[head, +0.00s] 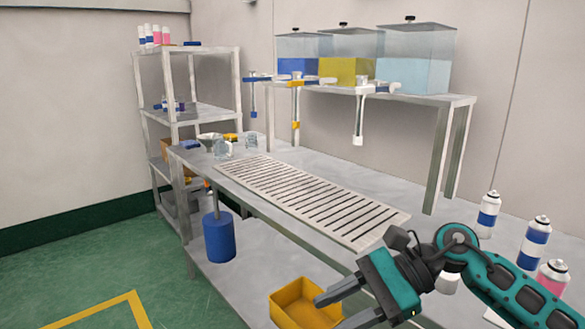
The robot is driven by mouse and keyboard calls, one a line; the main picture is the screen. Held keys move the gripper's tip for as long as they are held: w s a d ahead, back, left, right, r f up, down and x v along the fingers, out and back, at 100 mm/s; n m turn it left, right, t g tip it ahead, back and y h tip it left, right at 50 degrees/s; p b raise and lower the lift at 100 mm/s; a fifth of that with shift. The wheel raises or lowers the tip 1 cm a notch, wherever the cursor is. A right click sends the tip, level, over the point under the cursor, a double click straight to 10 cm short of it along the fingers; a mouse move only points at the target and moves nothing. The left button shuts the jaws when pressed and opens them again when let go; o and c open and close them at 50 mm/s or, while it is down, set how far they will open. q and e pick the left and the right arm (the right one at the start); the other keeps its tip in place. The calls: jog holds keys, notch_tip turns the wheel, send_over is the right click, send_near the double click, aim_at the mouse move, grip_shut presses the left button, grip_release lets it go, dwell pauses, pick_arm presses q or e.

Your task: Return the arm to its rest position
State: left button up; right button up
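My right arm comes in from the lower right. Its teal and grey gripper (328,312) is open, its two fingers apart with nothing visible between them. The fingers point left, in front of the workbench's edge, and overlap the yellow bin (296,303) in the picture. I cannot tell how far above the bin they are. My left arm and gripper are not in view.
White-blue cans (487,214) (533,243) and a pink can (551,277) stand right, near my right arm. A slatted grate (310,195) lies on the workbench (285,240). Liquid tanks (415,65) stand on the raised shelf behind. A shelving rack (188,110) stands left.

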jog(key=s+a+r+m+t+y, duration=0.1)
jog(key=a+r+m+t+y, duration=0.1)
jog(key=a+m+y, duration=0.35)
jog(key=d+f+n+t+h+p, duration=0.1)
jog(key=d+f+n+t+h, duration=0.4)
jog(key=n, duration=0.6)
jog(key=w+d+f+n+t+h, duration=0.1)
jog(key=d+f+n+t+h, duration=0.1)
jog(key=n+t, duration=0.7)
jog(key=d+f+n+t+h+p, duration=0.1)
jog(key=d+f+n+t+h, duration=0.25)
jog(key=n, duration=1.05)
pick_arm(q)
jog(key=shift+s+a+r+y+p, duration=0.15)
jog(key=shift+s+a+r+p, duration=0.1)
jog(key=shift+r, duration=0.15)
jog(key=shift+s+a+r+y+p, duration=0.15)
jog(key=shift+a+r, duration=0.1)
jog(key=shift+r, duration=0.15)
pick_arm(e)
jog(key=s+d+f+m+g+h, duration=0.2)
jog(key=s+d+f+m+g, duration=0.1)
jog(key=s+f+m, duration=0.3)
jog(key=s+d+f+m+g+h, duration=0.3)
jog(key=s+f+m, duration=0.3)
jog(key=f, duration=0.3)
jog(key=shift+s+f+m+h, duration=0.15)
jog(key=shift+f+m+h, duration=0.2)
jog(key=shift+m, duration=0.5)
jog(key=shift+g, duration=0.25)
